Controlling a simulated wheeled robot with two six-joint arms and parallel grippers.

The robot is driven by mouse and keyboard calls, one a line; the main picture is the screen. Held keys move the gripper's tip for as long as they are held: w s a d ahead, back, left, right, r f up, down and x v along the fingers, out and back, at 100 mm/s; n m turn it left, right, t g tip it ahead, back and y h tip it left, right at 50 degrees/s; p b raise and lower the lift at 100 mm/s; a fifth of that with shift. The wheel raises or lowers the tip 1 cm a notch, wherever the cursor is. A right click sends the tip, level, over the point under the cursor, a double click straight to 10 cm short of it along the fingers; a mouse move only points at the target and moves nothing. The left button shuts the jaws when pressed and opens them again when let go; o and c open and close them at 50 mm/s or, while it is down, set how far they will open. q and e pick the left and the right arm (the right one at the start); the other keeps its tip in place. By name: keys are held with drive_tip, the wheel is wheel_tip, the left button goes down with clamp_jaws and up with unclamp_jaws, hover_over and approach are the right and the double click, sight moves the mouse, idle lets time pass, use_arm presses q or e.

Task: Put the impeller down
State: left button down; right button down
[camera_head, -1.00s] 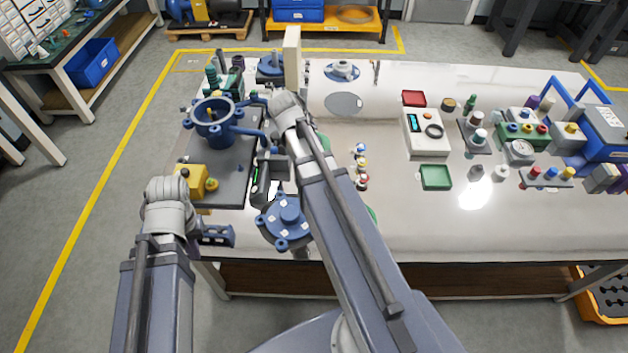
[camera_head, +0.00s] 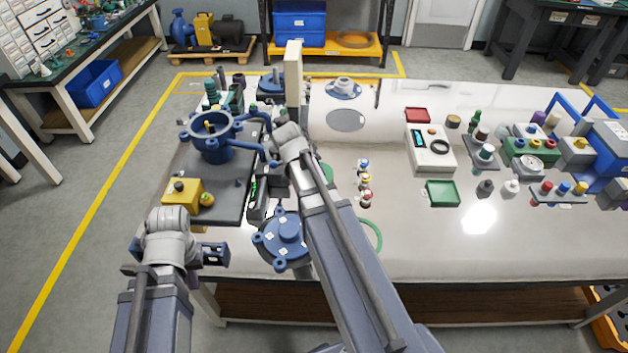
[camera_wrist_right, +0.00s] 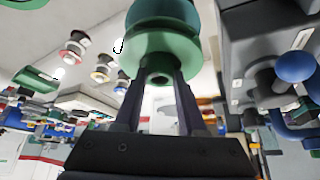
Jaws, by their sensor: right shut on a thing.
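The impeller appears to be the green flanged round part (camera_wrist_right: 155,45) with a holed hub in the right wrist view. My right gripper (camera_wrist_right: 160,85) is shut on it at the hub, a finger on each side. In the head view my right forearm hides most of this gripper and part. My left gripper (camera_head: 214,255) is low on the left at the table's near edge, apart from the impeller; its jaw gap is unclear. The blue pump housing (camera_head: 213,148) stands open-topped on the dark plate (camera_head: 222,196). A blue lugged cover (camera_head: 289,232) lies near the front edge.
A green ring (camera_head: 377,238) and several small coloured parts (camera_head: 364,182) lie right of my right arm. Further right are a meter (camera_head: 432,150), a green tray (camera_head: 442,193) and a red tray (camera_head: 418,115). The table's front middle (camera_head: 430,250) is clear.

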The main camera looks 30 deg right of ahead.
drive_tip(key=shift+f+b, duration=1.75)
drive_tip(key=shift+f, duration=0.1)
drive_tip(key=shift+f, duration=0.1)
drive_tip(key=shift+c, duration=2.4)
unclamp_jaws()
drive_tip(key=shift+r, duration=0.3)
drive_tip(key=p+v, duration=1)
drive_tip(key=v, duration=0.1)
drive_tip(key=shift+s+a+r, duration=0.15)
drive_tip(key=shift+a+r, duration=0.1)
